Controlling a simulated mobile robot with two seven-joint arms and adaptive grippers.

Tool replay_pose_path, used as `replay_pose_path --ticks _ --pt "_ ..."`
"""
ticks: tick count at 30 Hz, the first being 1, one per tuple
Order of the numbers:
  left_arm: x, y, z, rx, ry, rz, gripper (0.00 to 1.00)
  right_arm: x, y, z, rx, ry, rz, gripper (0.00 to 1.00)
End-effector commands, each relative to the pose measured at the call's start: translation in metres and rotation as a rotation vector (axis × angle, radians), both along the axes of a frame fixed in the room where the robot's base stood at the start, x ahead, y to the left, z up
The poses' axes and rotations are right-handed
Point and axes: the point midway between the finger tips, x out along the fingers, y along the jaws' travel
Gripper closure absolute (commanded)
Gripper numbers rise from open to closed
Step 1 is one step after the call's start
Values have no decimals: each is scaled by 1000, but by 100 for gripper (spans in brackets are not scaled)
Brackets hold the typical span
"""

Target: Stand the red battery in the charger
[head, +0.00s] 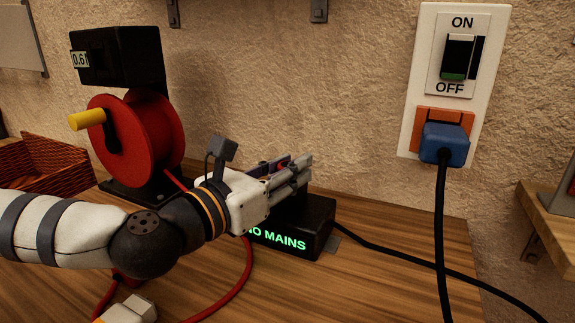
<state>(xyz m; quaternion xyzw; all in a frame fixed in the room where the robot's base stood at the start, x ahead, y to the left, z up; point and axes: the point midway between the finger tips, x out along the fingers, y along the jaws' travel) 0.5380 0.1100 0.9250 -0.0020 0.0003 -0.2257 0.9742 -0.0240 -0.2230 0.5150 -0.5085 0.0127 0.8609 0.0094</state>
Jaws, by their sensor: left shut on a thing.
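The charger (318,222) is a black box on the wooden bench, with green lit text reading "NO MAINS" on its front; my gripper hides part of it. My left gripper (296,172) reaches in from the left, just above the charger, fingers pointing right. It is shut on a mostly hidden thing that shows a small red patch, which looks like the red battery (284,162). Whether the battery touches the charger cannot be told.
A red cable reel (140,140) with a yellow handle stands at the left, beside a woven basket (45,168). A wall switch (459,62) stands above an orange socket with a blue plug (445,145). Its black cable crosses the bench's right side.

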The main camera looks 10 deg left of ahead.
Motion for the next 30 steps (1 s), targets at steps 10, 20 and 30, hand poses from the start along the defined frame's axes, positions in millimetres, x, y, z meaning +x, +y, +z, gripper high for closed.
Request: replay_pose_path --ticks 10,20,30 --pt "0 0 -6 0 1 0 95 0 0 0 0 0 0 60" --pt "-1 -1 -8 1 5 -4 51 0 0 0 0 0 0 60" --pt "-2 -3 -7 2 8 -10 51 0 0 0 0 0 0 60"
